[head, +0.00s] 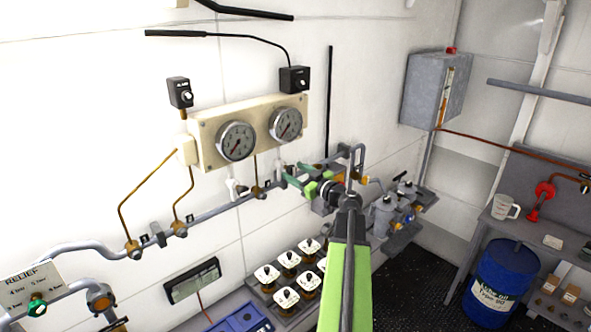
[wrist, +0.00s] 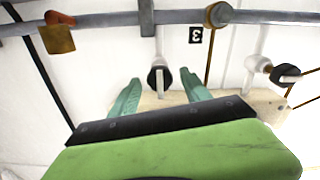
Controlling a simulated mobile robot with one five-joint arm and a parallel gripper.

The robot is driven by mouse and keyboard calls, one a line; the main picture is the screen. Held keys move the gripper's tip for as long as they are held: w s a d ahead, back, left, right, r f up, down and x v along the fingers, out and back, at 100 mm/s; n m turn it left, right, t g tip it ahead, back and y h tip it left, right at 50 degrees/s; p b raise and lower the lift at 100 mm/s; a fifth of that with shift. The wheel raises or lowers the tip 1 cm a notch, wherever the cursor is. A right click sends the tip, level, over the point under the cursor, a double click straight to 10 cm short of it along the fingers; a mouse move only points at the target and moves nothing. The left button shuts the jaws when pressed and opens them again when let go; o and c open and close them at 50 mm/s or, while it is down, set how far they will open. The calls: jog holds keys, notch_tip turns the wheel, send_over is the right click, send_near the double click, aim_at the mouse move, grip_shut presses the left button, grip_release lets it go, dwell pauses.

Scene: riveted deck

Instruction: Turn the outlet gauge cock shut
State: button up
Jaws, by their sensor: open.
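Two small gauge cocks sit below the cream gauge panel (head: 203,150). One cock (wrist: 158,78), with a black round body and a pale lever, shows between my fingertips in the wrist view. In the head view it is mostly hidden near my fingers below the right gauge (head: 285,124). The other cock (head: 237,189) is below the left gauge (head: 236,141); it also shows at right in the wrist view (wrist: 284,73). I see no legible outlet label. My gripper (head: 288,175) is open, its green fingers (wrist: 160,79) spread to either side of the first cock. Contact cannot be told.
A grey pipe (head: 212,212) runs along the wall close to the cocks, with a brass fitting and a tag marked 3 (wrist: 195,35). An orange-brown block (wrist: 57,38) hangs at the pipe. Square-topped items (head: 288,260) stand below; a blue drum (head: 500,283) is at right.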

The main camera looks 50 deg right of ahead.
jog(key=shift+w+d, duration=0.1)
jog(key=shift+w, duration=1.05)
jog(key=shift+c, duration=0.5)
